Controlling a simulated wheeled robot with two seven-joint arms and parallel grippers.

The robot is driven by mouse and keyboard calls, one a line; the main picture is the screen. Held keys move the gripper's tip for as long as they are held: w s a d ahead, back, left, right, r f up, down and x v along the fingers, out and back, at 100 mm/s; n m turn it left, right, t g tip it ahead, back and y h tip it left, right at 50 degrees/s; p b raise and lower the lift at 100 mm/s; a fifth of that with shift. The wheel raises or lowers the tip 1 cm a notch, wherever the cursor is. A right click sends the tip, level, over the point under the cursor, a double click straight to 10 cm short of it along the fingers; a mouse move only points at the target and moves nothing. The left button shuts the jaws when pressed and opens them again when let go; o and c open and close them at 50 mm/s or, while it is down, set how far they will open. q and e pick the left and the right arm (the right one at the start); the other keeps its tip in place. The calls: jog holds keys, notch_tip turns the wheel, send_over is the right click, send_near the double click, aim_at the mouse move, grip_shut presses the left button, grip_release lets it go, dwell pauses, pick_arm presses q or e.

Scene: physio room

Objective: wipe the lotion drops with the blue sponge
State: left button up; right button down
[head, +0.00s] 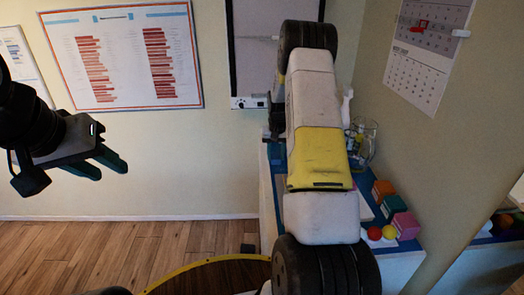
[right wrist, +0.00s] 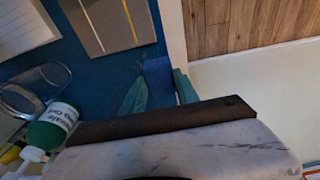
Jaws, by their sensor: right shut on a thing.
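In the right wrist view, my right gripper (right wrist: 160,88) is shut on the blue sponge (right wrist: 157,72), which sits between its two teal fingers over the blue top (right wrist: 105,70) near its edge. I cannot tell whether the sponge touches the top. In the head view my right arm covers much of the counter, and the right gripper is mostly hidden behind it. My left gripper (head: 108,168) is open and empty in the air at the left, with its fingers apart. I make out no lotion drops in either view.
A green-and-white bottle (right wrist: 52,127) and a clear glass (right wrist: 38,88) stand left of the right gripper. A grey striped board (right wrist: 103,22) lies beyond. Orange (head: 383,189), green (head: 392,206) and pink (head: 406,225) blocks and small balls sit at the counter's right.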

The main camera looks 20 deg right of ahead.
aim_at(276, 155)
jog(key=shift+r, duration=1.75)
jog(key=shift+s, duration=0.1)
